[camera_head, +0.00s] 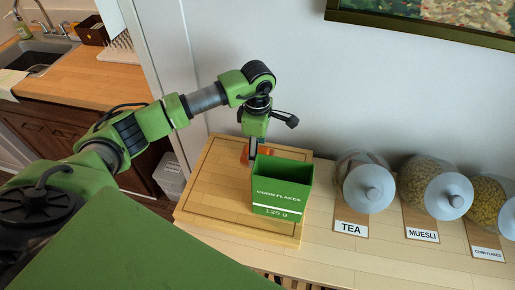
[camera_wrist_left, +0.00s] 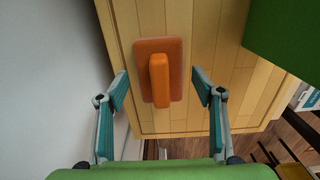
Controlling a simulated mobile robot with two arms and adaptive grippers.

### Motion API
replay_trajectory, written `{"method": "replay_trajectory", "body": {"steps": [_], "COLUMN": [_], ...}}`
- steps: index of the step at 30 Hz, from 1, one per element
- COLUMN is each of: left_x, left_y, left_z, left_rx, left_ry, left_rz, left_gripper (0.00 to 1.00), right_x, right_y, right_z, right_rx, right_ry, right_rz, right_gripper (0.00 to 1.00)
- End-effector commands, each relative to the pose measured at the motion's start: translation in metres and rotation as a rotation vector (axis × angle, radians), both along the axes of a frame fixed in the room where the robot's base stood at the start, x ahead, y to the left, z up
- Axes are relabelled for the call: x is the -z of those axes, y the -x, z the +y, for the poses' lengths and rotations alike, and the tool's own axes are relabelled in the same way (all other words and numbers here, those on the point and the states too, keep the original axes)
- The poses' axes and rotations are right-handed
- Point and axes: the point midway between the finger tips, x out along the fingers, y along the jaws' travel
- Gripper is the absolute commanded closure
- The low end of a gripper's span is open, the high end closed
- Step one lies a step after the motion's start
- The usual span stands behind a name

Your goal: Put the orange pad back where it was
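The orange pad (camera_wrist_left: 174,60) lies flat on the wooden board, with a raised orange handle (camera_wrist_left: 159,82) along its middle. In the head view the pad (camera_head: 244,153) is mostly hidden behind my left gripper and the green box. My left gripper (camera_wrist_left: 159,78) is open, with one finger on each side of the pad and a gap between each finger and it. In the head view the left gripper (camera_head: 254,152) points down over the board's back part. My right gripper is not in view.
A green corn flakes box (camera_head: 283,188) stands on the wooden board (camera_head: 213,190), close to the left gripper. Tea (camera_head: 364,183), muesli (camera_head: 435,185) and corn flakes (camera_head: 489,203) jars line the counter to the right. A wall stands behind. The board's left part is clear.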

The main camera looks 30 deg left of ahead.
Motion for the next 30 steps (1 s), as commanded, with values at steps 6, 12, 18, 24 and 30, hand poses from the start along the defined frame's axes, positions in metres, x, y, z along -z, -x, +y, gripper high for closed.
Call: {"method": "replay_trajectory", "body": {"steps": [6, 12, 18, 24, 30], "left_x": [-0.001, -0.018, -0.061, -0.101, -0.12], "left_y": [0.0, -0.002, -0.002, -0.001, 0.0], "left_z": [0.0, 0.0, 0.0, 0.0, 0.0], "left_rx": [0.0, -0.001, 0.0, 0.0, 0.0], "left_ry": [0.0, 0.0, 0.0, 0.001, 0.0], "left_rz": [0.0, -0.005, -0.007, -0.005, -0.001], "left_gripper": [0.39, 0.39, 0.39, 0.39, 0.39], "right_x": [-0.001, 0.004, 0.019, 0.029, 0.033], "right_y": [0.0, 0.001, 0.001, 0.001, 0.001], "right_z": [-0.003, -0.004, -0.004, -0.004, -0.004], "right_rx": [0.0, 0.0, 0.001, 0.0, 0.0], "right_ry": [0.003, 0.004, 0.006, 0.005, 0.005], "right_rz": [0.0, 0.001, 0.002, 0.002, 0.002], "right_gripper": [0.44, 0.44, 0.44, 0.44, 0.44]}}
